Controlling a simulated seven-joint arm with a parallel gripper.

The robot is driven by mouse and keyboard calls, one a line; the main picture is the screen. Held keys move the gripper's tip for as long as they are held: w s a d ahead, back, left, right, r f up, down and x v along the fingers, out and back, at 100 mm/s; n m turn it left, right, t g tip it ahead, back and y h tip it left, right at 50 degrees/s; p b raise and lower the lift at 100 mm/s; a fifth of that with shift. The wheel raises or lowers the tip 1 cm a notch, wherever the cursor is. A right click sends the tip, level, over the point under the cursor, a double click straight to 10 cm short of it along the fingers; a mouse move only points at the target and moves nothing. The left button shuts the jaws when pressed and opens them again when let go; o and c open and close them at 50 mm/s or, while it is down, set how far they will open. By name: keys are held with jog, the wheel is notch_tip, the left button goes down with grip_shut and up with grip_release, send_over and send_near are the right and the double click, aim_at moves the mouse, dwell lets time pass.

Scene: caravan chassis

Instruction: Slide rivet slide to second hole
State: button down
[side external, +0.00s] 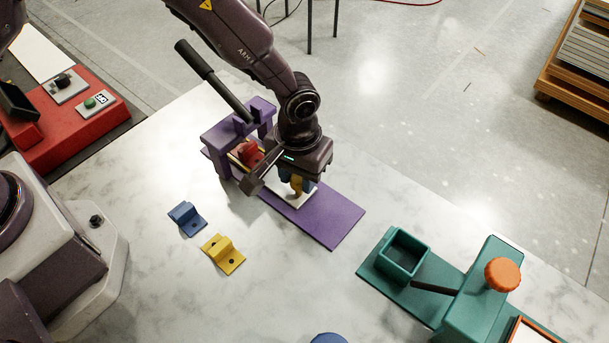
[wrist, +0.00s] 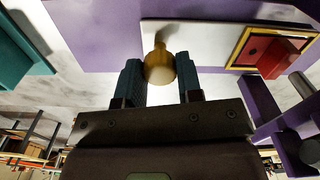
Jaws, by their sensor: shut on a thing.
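The rivet slide is a pale plate (side external: 303,199) on the purple rivet press base (side external: 325,218); it also shows in the wrist view (wrist: 205,33). A brass-coloured knob (wrist: 159,66) stands on the plate. My gripper (wrist: 160,80) has its blue fingers on both sides of the knob and is shut on it. In the side view my gripper (side external: 297,184) is low over the base, just in front of the press frame (side external: 222,148). A red part (wrist: 268,56) in a yellow-edged frame sits at the plate's press end. My gripper partly hides the slide; I cannot make out the holes.
The press's dark lever (side external: 210,75) rises beside my arm. A blue bracket (side external: 187,218) and a yellow bracket (side external: 222,254) lie on the marble table. A teal fixture (side external: 465,285) with an orange knob stands at the right. The purple base is bare toward its front right end.

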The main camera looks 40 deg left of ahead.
jog(key=shift+a, duration=1.95)
jog(key=c, duration=0.8)
grip_release()
jog(key=shift+d, duration=0.1)
jog(key=shift+r, duration=0.35)
notch_tip(320, 180, up, 12)
jog(key=shift+r, duration=0.15)
